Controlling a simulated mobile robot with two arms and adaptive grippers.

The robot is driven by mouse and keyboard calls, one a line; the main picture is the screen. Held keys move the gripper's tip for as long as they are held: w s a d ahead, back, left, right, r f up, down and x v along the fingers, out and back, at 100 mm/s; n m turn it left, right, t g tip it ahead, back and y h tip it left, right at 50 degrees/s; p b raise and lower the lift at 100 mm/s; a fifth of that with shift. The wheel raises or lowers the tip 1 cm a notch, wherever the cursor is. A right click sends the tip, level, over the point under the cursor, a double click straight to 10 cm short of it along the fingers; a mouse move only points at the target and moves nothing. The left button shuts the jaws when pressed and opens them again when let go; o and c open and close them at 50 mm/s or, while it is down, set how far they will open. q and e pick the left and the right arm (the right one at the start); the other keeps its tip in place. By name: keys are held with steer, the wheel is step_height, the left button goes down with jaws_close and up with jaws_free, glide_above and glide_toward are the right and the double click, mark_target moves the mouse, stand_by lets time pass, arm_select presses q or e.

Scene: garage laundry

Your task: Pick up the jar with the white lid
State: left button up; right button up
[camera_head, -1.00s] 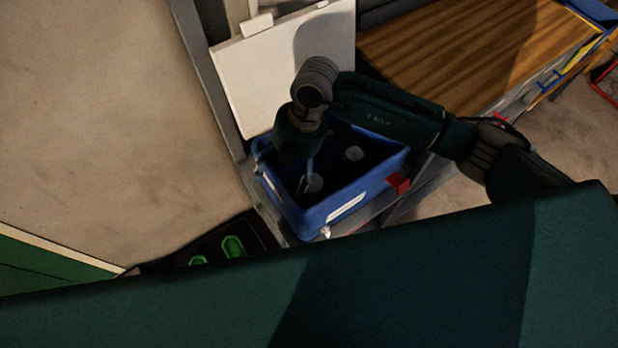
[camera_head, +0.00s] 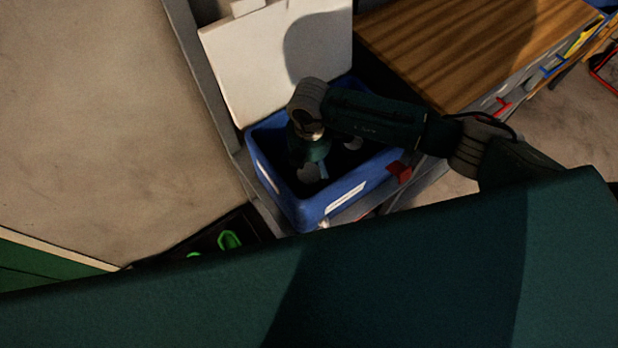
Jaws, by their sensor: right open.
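A round pale lid (camera_head: 308,174) shows inside the blue crate (camera_head: 343,199), near its front left. A second pale round top (camera_head: 352,143) shows further back to the right, partly covered by my arm. I cannot tell from this view which one is the jar with the white lid. My right gripper (camera_head: 321,170) points down into the crate, close to the front lid and just right of it. It is open, with its fingers small and dark in shadow. I cannot tell whether it touches the lid. My left gripper is not in view.
The blue crate's walls surround my right gripper. A red part (camera_head: 399,172) is at the crate's right side. A white panel (camera_head: 275,60) stands behind it, and a wooden worktop (camera_head: 470,45) is at the back right. Green items (camera_head: 229,240) lie in a dark tray at the lower left.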

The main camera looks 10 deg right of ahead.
mark_target(309, 173)
steer(key=shift+f, duration=1.6)
steer(key=c, duration=1.4)
steer(key=shift+r, duration=0.1)
